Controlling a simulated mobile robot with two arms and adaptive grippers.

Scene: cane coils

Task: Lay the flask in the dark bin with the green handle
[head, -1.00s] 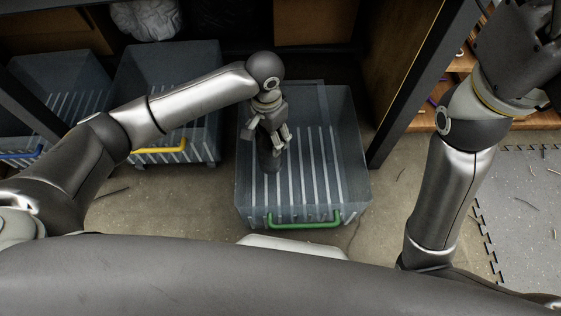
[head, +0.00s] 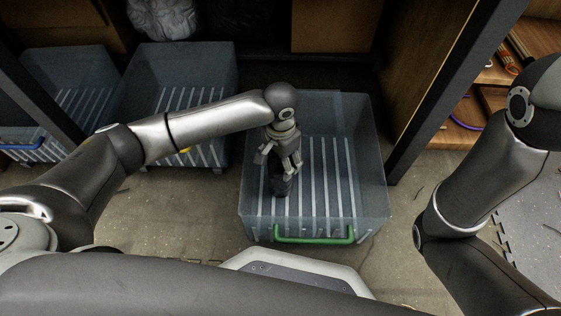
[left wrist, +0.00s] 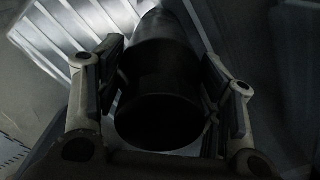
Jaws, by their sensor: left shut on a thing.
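The dark bin with the green handle (head: 314,238) stands on the floor in front of me, a see-through grey box with a ribbed bottom. My left gripper (head: 281,168) reaches down into its left part. It is shut on the flask (head: 281,186), a dark, nearly black bottle that shows below the fingers. In the left wrist view the flask (left wrist: 158,75) fills the space between the two fingers, with the ribbed bin bottom behind it. I cannot tell whether the flask touches the bottom. My right arm shows at the right, but its gripper is outside the picture.
A bin with a yellow handle (head: 185,62) and one with a blue handle (head: 22,146) stand to the left. A dark post (head: 450,85) rises right of the green-handled bin. Wooden shelves (head: 458,135) stand beyond it. A cardboard box (head: 335,25) sits behind.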

